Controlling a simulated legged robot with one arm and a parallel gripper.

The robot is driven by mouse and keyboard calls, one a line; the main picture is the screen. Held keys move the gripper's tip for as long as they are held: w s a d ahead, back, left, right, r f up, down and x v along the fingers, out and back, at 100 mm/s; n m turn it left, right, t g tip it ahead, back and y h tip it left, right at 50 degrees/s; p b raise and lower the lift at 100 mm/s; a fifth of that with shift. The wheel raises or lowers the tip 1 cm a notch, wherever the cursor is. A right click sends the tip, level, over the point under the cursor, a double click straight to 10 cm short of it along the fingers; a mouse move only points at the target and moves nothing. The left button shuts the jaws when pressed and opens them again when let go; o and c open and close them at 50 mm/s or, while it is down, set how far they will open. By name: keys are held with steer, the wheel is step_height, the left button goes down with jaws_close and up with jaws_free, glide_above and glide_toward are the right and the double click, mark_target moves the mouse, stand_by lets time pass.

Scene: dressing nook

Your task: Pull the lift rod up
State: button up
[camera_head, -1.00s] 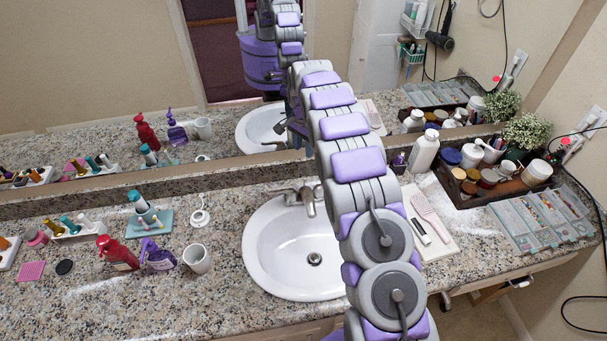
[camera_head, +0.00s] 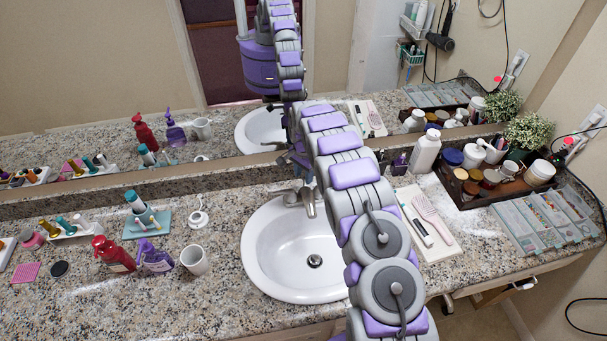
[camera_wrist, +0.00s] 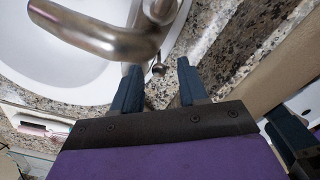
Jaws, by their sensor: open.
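The lift rod shows in the wrist view as a small metal knob (camera_wrist: 158,69) on a thin stem, behind the faucet (camera_wrist: 110,40). My gripper (camera_wrist: 158,78) is open, with its two blue fingers on either side of the knob and a gap to each. No contact with the rod shows. In the head view the faucet (camera_head: 309,200) stands at the back of the white sink (camera_head: 285,250). My arm covers part of the sink there, and I cannot make out the rod.
A red bottle (camera_head: 112,254), a purple bottle (camera_head: 154,258) and a white cup (camera_head: 196,260) stand left of the sink. A tray (camera_head: 490,200) of jars is at the right. The mirror (camera_head: 100,100) rises close behind the faucet.

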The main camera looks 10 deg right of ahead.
steer(key=shift+c, duration=0.3)
jaws_close()
stand_by(0.3)
